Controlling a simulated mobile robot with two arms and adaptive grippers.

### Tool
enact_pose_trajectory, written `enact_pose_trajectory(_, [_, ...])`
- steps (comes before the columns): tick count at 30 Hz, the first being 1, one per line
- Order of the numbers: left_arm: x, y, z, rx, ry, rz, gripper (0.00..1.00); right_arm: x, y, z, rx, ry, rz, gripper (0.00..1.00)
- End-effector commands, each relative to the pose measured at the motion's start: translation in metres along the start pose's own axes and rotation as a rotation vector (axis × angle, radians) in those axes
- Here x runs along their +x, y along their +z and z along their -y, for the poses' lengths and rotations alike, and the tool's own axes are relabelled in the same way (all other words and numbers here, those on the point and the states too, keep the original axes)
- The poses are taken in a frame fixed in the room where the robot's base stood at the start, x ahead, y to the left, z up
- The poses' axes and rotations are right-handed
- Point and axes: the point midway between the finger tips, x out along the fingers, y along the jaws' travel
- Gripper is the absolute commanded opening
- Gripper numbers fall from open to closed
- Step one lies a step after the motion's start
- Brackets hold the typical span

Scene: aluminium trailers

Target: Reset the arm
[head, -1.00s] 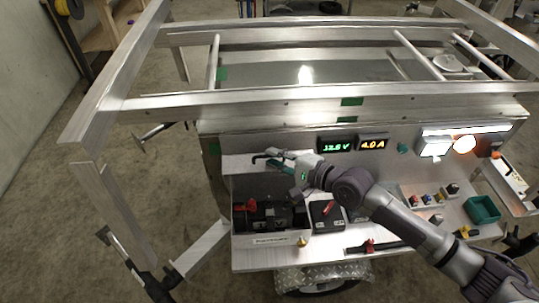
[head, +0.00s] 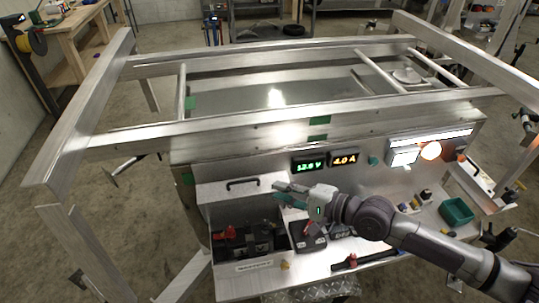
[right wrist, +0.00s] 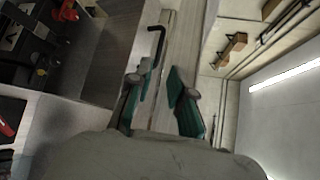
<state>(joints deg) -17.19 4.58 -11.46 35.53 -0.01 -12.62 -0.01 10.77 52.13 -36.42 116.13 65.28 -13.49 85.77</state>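My right arm (head: 420,238) reaches in from the right of the head view. Its gripper (head: 282,194) is in front of the trailer's front panel, just right of a black bar handle (head: 242,183). The right wrist view shows its two green-padded fingers (right wrist: 160,85) apart with nothing between them. The handle (right wrist: 157,42) is beyond the fingertips there and appears clear of them. The handle sits on a raised lid panel (head: 225,194) above an open compartment (head: 240,267). My left gripper is not in view.
The compartment holds a black battery-like unit (head: 250,240) with red parts. Black devices (head: 305,236) and a red-and-black tool (head: 350,262) lie to its right. A green bin (head: 456,212) stands farther right. The aluminium frame rail (head: 280,118) spans above. Lit displays (head: 326,161) sit behind.

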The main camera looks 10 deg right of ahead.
Motion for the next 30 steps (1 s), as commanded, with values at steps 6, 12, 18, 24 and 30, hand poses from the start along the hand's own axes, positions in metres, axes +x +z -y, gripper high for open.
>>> enact_pose_trajectory(6, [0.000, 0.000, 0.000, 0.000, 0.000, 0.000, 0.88, 0.003, 0.013, -0.010, -0.055, 0.026, 0.015, 0.21])
enact_pose_trajectory(12, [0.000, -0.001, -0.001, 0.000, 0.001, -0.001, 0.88, 0.000, 0.074, -0.073, -0.538, 0.224, 0.057, 0.21])
enact_pose_trajectory(18, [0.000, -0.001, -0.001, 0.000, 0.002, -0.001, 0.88, -0.045, 0.078, -0.131, -0.985, 0.561, 0.041, 0.21])
enact_pose_trajectory(24, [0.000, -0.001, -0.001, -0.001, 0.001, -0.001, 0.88, -0.103, 0.071, -0.169, -1.142, 0.864, 0.087, 0.21])
enact_pose_trajectory(30, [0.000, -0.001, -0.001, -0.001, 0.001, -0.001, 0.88, -0.157, 0.072, -0.196, -1.178, 1.094, 0.172, 0.21])
